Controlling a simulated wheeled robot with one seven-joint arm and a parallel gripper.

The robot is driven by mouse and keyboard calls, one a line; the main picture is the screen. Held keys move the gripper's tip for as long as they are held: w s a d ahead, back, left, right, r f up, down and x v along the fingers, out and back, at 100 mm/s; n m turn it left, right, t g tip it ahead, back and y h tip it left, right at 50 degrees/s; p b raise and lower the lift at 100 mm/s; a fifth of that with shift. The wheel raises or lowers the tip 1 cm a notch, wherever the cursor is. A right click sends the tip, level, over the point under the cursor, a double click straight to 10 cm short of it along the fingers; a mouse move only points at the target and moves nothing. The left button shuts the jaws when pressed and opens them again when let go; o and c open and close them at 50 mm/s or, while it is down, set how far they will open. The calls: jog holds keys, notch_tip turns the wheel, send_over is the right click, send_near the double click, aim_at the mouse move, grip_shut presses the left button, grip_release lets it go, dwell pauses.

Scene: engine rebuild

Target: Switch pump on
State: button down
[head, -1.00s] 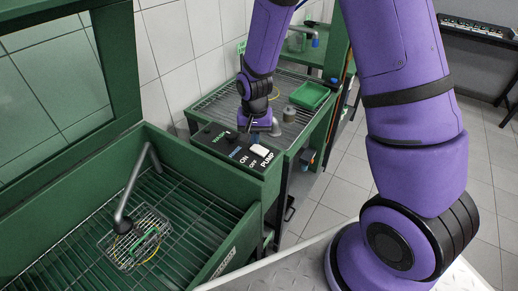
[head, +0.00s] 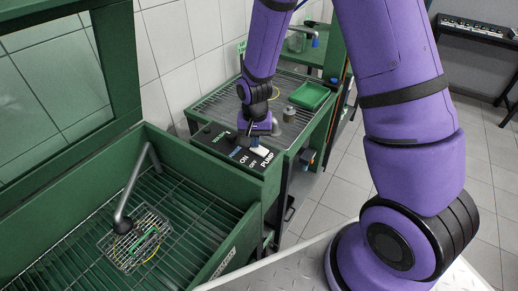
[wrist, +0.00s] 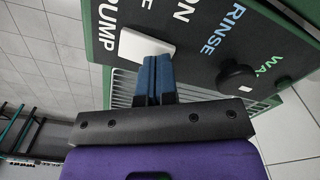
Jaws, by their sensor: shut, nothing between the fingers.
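The white pump switch (head: 259,151) sits on the black control panel (head: 222,148), beside the ON, OFF and PUMP lettering. In the wrist view the switch (wrist: 146,47) is a pale rectangular rocker. My gripper (head: 254,144) is over the panel, right at the switch. In the wrist view its blue fingers (wrist: 153,62) are shut together and empty, with their tips at the near edge of the switch. I cannot tell whether they touch it. Which way the rocker is tipped is not clear.
A black knob (wrist: 236,77) stands on the panel near the RINSE lettering. The green wash basin (head: 60,235) holds a wire basket (head: 130,240) under a bent spout (head: 133,185). A green tray (head: 309,96) lies on the rack behind. Open floor lies to the right.

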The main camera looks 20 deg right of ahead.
jog(key=shift+f, duration=0.4)
jog(key=shift+r, duration=3.5)
jog(key=shift+r, duration=0.1)
jog(key=shift+r, duration=0.35)
notch_tip(320, 180, up, 10)
jog(key=n+t, duration=0.1)
send_over(266, 153)
jog(key=s+d+r+n+t, duration=0.2)
jog(key=s+r, duration=0.6)
jog(key=s, duration=0.2)
jog(key=s+d+r+n+t, duration=0.2)
jog(key=s+r, duration=0.7)
jog(key=s, duration=0.1)
jog(key=shift+s+d+r, duration=0.15)
jog(key=shift+s+d, duration=0.2)
jog(key=shift+s, duration=0.05)
